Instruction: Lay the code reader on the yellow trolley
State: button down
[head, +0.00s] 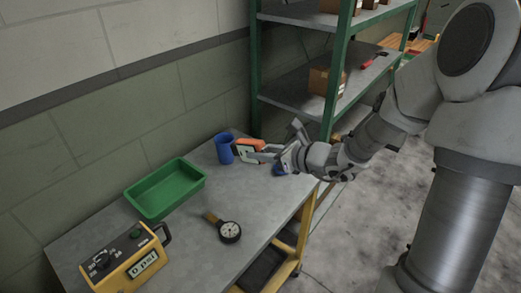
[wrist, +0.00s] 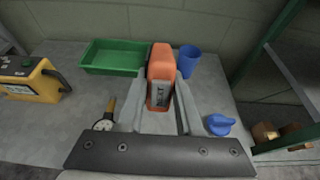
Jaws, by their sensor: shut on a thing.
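The code reader (head: 245,145) is orange with a pale screen side. My gripper (head: 262,152) is shut on it, over the far end of the yellow trolley. In the wrist view the code reader (wrist: 161,62) stands up between the two grey fingers of my gripper (wrist: 161,95). Whether its lower end touches the top cannot be told. The yellow trolley (head: 185,225) has a grey top and a yellow frame; its grey top fills much of the wrist view (wrist: 80,130).
A blue cup (head: 224,148) stands close beside the code reader. A green tray (head: 165,211), a dial gauge (head: 229,231) and a yellow pressure box (head: 145,262) are on the top. A small blue item (wrist: 219,124) lies right of my fingers. A green-framed shelf (head: 335,90) stands behind.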

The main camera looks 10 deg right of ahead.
notch_tip(320, 180, down, 16)
jog(key=b, duration=1.3)
jog(key=shift+r, duration=0.1)
jog(key=c, duration=0.5)
grip_release()
jog(key=p+v, duration=0.3)
jog(key=v, duration=1.4)
jog(key=shift+r+p, duration=0.2)
jog(key=shift+p, duration=0.1)
jog(key=shift+s+d, duration=0.15)
